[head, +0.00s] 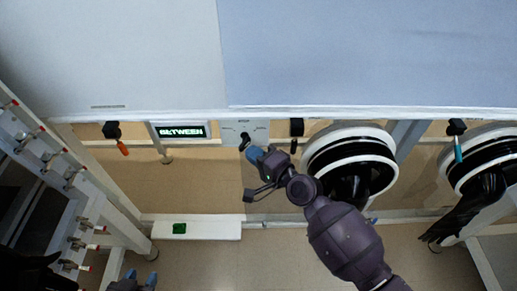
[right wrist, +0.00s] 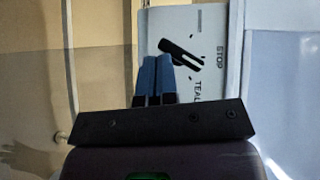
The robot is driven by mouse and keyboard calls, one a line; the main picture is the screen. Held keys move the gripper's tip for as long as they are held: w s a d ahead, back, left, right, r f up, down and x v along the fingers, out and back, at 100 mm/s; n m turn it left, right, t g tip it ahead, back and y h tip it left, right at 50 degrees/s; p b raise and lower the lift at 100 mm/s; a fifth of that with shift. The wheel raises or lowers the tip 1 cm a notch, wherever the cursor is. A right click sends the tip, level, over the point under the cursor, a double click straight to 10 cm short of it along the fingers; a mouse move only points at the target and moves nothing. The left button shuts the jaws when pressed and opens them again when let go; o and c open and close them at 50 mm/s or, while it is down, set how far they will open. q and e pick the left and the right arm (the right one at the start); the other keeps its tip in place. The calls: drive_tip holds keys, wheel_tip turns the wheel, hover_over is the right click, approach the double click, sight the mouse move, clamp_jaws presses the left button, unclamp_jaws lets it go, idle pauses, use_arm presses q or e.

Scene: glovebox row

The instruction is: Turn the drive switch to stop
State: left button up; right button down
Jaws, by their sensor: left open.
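The drive switch is a black lever knob (head: 244,137) on a pale plate (head: 230,130) below the white cabinet front. In the right wrist view the black lever (right wrist: 184,54) lies slanted, its lower-right end between printed tick marks. The labels STOP and TEAL are readable on the plate (right wrist: 212,25). My right gripper (head: 251,153) is at the switch; its blue fingers (right wrist: 156,76) are together, tips just beside the lever's upper-left part. I cannot tell whether they touch it. My left gripper (head: 141,277) is open and empty at the bottom left, far from the switch.
A lit display (head: 181,132) reads BETWEEN, left of the switch. An orange-handled tool (head: 122,147) hangs further left. Round glove ports (head: 350,140) with black gloves are right. A rack with valves (head: 45,155) stands left. A white ledge (head: 215,230) carries a green item (head: 179,228).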

use_arm(q)
drive_tip(key=shift+w+a, duration=0.1)
drive_tip(key=shift+w, duration=0.2)
use_arm(e)
drive_tip(key=shift+w+a, duration=0.1)
drive_tip(key=shift+a, duration=0.05)
use_arm(q)
drive_tip(key=shift+s+f, duration=0.15)
drive_tip(key=shift+s, duration=0.15)
drive_tip(key=shift+f, duration=0.1)
use_arm(e)
drive_tip(key=shift+f, duration=0.1)
